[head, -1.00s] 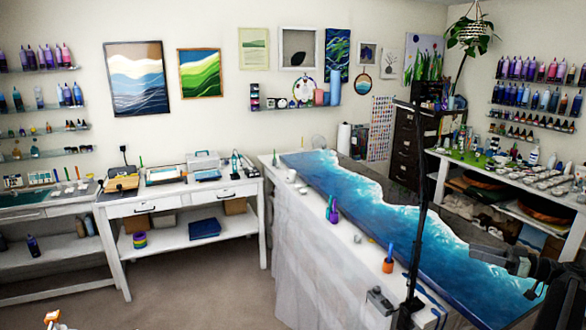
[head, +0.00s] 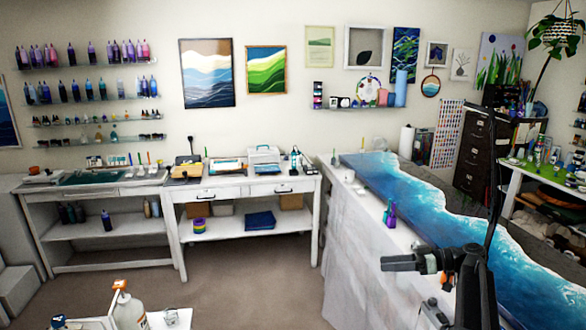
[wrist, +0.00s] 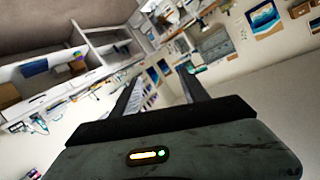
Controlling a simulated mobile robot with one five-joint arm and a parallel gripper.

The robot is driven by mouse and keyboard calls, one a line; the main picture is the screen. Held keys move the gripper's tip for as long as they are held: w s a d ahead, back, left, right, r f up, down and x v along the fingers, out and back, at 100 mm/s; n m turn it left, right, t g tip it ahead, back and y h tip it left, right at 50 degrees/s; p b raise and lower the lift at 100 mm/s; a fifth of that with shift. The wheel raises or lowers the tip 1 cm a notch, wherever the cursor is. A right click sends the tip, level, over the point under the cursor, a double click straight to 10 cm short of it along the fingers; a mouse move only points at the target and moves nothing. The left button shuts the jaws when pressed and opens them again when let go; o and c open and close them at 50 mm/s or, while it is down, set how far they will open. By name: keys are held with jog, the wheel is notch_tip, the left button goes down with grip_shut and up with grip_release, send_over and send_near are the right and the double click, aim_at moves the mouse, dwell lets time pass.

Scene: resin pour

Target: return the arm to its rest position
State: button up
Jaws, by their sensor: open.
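My gripper (head: 400,262) shows at the lower right of the head view, a dark shape pointing left in front of the blue resin table. It looks empty. In the wrist view my gripper (wrist: 160,90) has its two dark fingers spread apart with nothing between them. The room beyond them appears strongly tilted.
The blue wave-patterned resin table (head: 420,210) stands at the right, with a purple bottle (head: 389,213) on its covered edge. A thin black pole (head: 492,160) rises there. White workbenches (head: 240,190) line the back wall. A white bottle (head: 128,312) is at bottom left. Floor between is clear.

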jog(key=s+a+f+m+g+h, duration=0.1)
jog(key=s+a+f+g+h, duration=0.25)
jog(key=a, duration=0.55)
jog(key=s+a+f+h+b, duration=0.1)
jog(key=s+a+f+h, duration=0.1)
jog(key=s+a+f, duration=0.35)
jog(key=s+a+f+m+g+h, duration=0.1)
jog(key=s+a+f+g+h, duration=0.1)
jog(key=a+f, duration=0.65)
jog(key=s+d+f+m+t+h, duration=0.1)
jog(key=s+d+f+m+h, duration=0.1)
jog(key=s+d+m+h, duration=0.2)
jog(key=d+m+h, duration=0.3)
jog(key=m, duration=0.1)
jog(key=shift+s+f+m, duration=0.2)
jog(key=shift+s+m, duration=0.1)
jog(key=shift+m, duration=0.1)
